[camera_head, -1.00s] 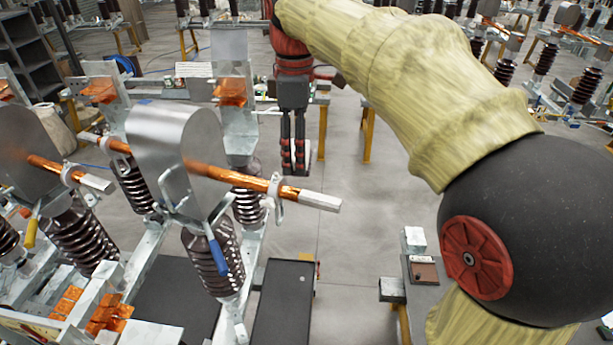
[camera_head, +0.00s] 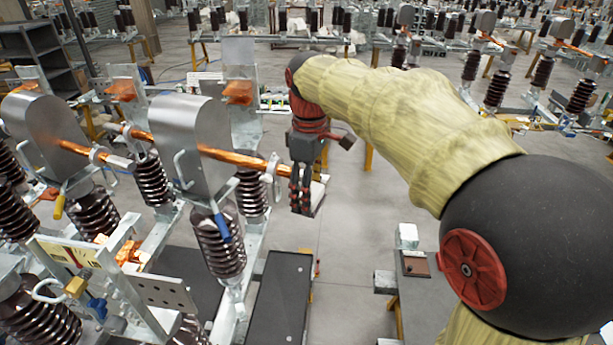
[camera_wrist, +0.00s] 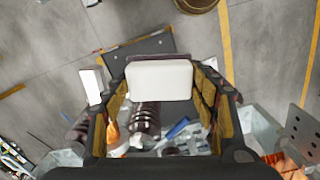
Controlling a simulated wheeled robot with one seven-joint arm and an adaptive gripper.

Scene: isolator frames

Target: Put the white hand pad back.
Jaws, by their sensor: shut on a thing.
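The white hand pad (camera_wrist: 158,80) is a pale block with rounded corners. In the wrist view it lies across the space between the two fingers of my gripper (camera_wrist: 160,95), and the fingers are shut on it. In the head view my gripper (camera_head: 302,190) points down beside the free end of the copper rod (camera_head: 235,157). I cannot clearly tell the pad from the pale rod end there. The gripper hangs in the air, above the level of the dark platform (camera_head: 278,300).
Switch units with brown ribbed insulators (camera_head: 220,245) and metal shields (camera_head: 190,130) crowd the left. A bench at lower right bears a white block (camera_head: 408,235) and a brown piece (camera_head: 415,264). Open grey floor (camera_head: 350,235) lies between.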

